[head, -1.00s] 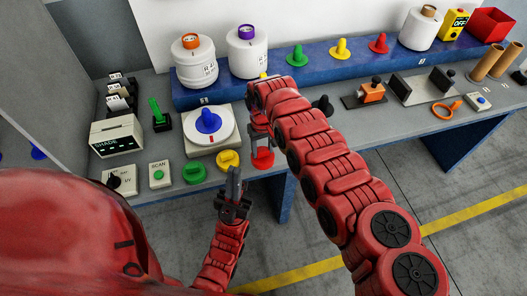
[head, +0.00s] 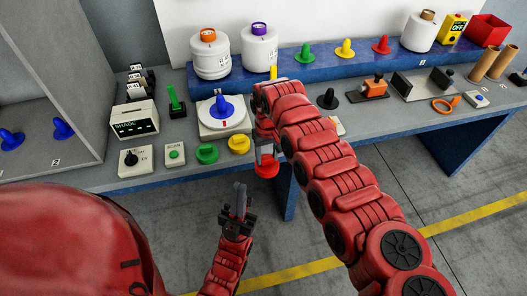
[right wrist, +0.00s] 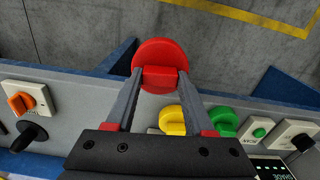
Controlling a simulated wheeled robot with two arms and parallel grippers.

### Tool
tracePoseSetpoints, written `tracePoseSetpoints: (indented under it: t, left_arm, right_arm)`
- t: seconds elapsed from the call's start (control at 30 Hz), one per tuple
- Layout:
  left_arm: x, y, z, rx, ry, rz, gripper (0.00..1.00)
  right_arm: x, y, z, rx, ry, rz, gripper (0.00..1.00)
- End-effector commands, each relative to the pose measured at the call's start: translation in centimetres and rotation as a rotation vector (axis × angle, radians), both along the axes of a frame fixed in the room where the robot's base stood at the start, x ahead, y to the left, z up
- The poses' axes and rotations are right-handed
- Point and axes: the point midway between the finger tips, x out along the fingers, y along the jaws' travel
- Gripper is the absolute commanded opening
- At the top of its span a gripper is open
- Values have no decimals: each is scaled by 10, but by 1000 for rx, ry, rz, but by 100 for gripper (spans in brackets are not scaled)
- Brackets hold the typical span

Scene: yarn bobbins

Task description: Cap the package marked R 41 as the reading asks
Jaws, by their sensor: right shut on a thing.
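My right gripper (head: 266,150) is shut on a red round cap (head: 266,168), at the table's front edge. In the right wrist view the red cap (right wrist: 160,66) sits between both fingertips (right wrist: 162,78), over the floor. My left gripper (head: 240,200) hangs low in front of the table, apart from everything; its finger gap is unclear. White yarn packages with an orange top (head: 210,55) and a purple top (head: 259,50) stand on the blue shelf; another with a brown top (head: 418,32) stands further right. Their markings are too small to read. A SHADE reader (head: 135,122) has an unreadable display.
Green (head: 207,153) and yellow (head: 239,144) round caps lie near the front edge, beside a SCAN button (head: 175,154) and a dial box (head: 135,160). Blue cones (head: 63,128) stand in a grey bay at left.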

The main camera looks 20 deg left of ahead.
Motion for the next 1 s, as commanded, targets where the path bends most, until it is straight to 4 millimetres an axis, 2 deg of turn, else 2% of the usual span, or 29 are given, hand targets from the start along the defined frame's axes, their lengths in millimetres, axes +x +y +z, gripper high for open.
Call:
tracePoseSetpoints:
  t: [0.3,0.5,0.87,0.93,1.0]
  left_arm:
    - [0,0,-8,0,0,0,0]
    - [0,0,-9,0,0,0,0]
    - [0,0,-10,0,0,0,0]
    - [0,0,-13,0,0,0,0]
    - [0,0,-13,0,0,0,0]
  right_arm:
    - [40,-44,16,0,-1,-88,2]
    - [49,-54,20,2,-5,-107,2]
    - [52,-68,23,-8,-8,-126,2]
    - [58,-79,28,0,-2,-153,2]
    - [60,-81,29,0,1,-154,2]
